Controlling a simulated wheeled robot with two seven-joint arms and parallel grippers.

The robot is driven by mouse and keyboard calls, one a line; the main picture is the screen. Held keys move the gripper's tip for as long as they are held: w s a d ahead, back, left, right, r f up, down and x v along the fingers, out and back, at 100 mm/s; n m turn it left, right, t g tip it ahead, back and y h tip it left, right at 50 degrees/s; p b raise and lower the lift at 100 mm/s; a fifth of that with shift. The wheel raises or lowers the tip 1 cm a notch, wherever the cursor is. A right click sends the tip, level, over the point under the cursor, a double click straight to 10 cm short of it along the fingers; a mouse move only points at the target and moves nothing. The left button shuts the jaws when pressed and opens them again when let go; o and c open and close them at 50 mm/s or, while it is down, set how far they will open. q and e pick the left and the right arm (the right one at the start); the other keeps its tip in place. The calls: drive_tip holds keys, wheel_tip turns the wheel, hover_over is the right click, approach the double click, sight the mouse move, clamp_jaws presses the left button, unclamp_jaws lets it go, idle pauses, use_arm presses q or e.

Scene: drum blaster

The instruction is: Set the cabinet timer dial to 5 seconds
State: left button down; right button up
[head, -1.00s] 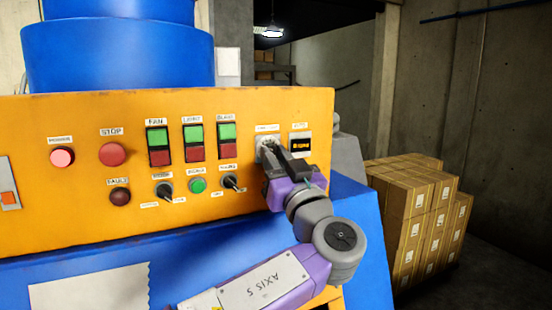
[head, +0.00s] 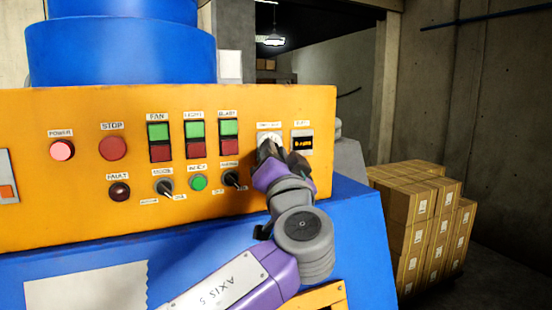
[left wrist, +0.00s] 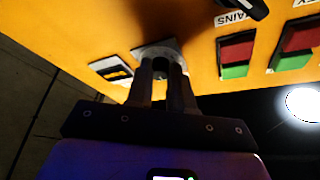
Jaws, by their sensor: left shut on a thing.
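The timer dial (head: 268,139) is on the upper right of the orange cabinet panel (head: 80,215), with a pale scale plate behind it. My left gripper (head: 272,155) reaches it from below right and covers most of it in the head view. In the left wrist view the two dark fingers (left wrist: 162,85) are shut on the dial's knob (left wrist: 160,62), in front of the pale plate. The pointer and scale marks cannot be read. A small display (head: 302,142) to the right of the dial shows lit orange characters, too small to read surely. My right gripper is not in view.
Left of the dial are green and red button pairs (head: 228,138), black selector switches (head: 231,179), a green button (head: 199,183) and red round buttons (head: 113,147). Stacked cartons (head: 412,205) stand on the floor at the right. The space before the panel looks free.

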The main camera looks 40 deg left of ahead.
use_arm(q)
drive_tip(key=shift+s+r+m+t+h+p, duration=0.15)
drive_tip(key=shift+m+h+p, duration=0.4)
drive_tip(key=shift+m, duration=0.95)
drive_tip(key=shift+r+m+t+h+p, duration=0.15)
drive_tip(key=shift+m+h+p, duration=0.4)
drive_tip(key=shift+m, duration=0.95)
drive_tip(key=shift+f, duration=0.1)
drive_tip(key=c, duration=1)
unclamp_jaws()
drive_tip(key=b+v, duration=0.2)
drive_tip(key=v, duration=0.5)
drive_tip(key=shift+s+d+b, duration=0.2)
drive_tip(key=shift+s+b, duration=0.05)
drive_tip(key=shift+b, duration=0.05)
